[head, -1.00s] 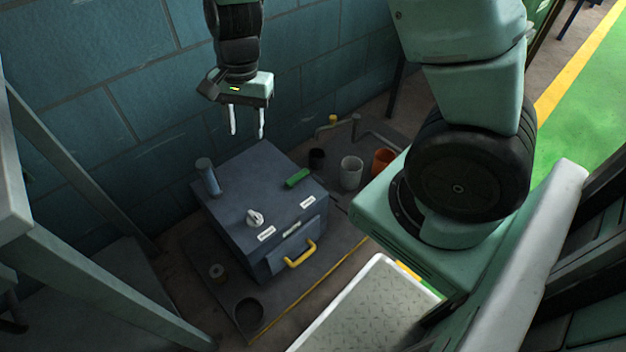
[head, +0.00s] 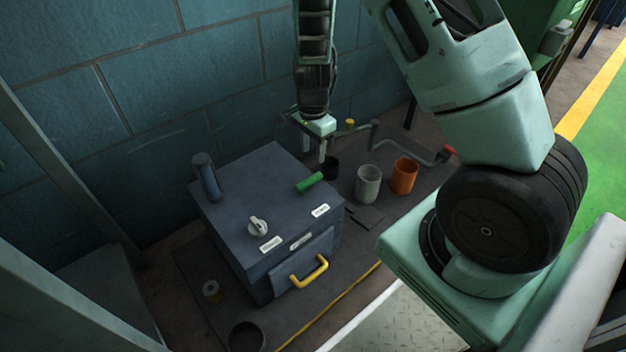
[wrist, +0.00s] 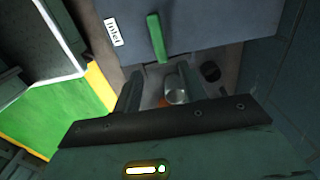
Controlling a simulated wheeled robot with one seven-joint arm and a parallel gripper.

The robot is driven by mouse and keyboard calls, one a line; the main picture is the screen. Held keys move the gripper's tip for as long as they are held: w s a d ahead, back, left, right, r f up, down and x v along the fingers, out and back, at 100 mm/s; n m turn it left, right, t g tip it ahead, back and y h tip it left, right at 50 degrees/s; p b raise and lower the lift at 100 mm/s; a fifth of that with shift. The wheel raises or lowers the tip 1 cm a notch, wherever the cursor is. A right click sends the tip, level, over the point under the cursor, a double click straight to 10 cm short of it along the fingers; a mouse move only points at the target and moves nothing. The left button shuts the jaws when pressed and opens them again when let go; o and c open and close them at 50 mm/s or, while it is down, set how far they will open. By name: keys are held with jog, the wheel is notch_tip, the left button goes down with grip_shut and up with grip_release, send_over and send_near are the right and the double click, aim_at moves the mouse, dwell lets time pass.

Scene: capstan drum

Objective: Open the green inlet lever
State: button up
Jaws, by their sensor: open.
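The green inlet lever (head: 310,183) lies on the top right part of the dark blue-grey box (head: 262,180), its outer end pointing towards the box's right edge. In the wrist view the green lever (wrist: 157,38) points down the picture over the box edge, near a white label reading "Inlet" (wrist: 113,32). My gripper (head: 321,150) is above and behind the lever, pointing down. Its two fingers (wrist: 160,92) are apart with nothing between them. In the wrist view the lever's end is a little beyond the fingertips and seems not to touch them.
A white knob (head: 258,227) and a blue cylinder (head: 206,178) stand on the box; a yellow handle (head: 310,272) is on its front. A grey cup (head: 368,184), an orange cup (head: 404,176) and a crank with a red knob (head: 449,150) stand to the right. The wall is close behind.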

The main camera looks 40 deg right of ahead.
aim_at(312, 178)
notch_tip(312, 178, down, 10)
jog(key=b, duration=0.4)
jog(key=shift+r, duration=0.25)
grip_shut()
